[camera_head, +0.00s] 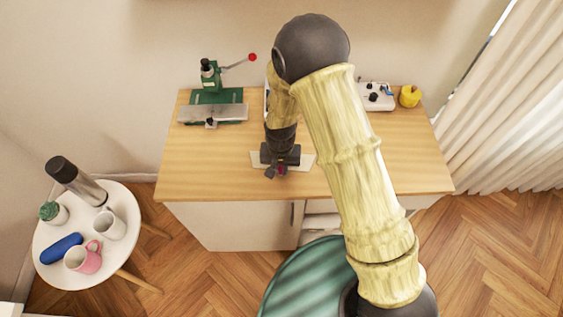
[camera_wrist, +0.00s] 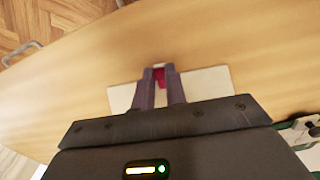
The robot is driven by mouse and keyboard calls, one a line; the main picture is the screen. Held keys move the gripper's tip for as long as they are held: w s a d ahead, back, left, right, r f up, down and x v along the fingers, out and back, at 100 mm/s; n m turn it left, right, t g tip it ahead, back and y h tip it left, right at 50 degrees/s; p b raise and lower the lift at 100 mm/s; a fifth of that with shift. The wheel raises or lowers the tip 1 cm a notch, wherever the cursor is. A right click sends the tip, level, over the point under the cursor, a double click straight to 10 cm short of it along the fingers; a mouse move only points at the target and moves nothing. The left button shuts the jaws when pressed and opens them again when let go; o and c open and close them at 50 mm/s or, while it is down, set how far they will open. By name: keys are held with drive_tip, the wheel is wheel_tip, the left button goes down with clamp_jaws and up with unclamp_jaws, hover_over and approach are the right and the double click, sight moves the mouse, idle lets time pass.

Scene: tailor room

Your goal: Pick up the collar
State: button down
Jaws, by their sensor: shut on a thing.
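The collar (camera_wrist: 159,78) shows as a small dark-red piece between my fingertips in the wrist view. In the head view it is a small reddish spot (camera_head: 283,170) at the fingers. My gripper (camera_wrist: 159,70) points down at the wooden table and is shut on the collar. It also shows in the head view (camera_head: 276,172), over a flat cream-white piece (camera_head: 307,159). The fingers hide most of the collar. I cannot tell whether the collar touches the white piece.
The wooden table (camera_head: 215,165) is bare on its left and right front. A green press (camera_head: 212,85) stands back left. A white device (camera_head: 378,98) and a yellow object (camera_head: 409,96) are back right. A round white side table (camera_head: 45,233) holds cups and a bottle.

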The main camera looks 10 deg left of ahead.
sight(281, 170)
wheel_tip(281, 170, up, 10)
drive_tip(key=b, duration=0.1)
idle(0.5)
idle(0.6)
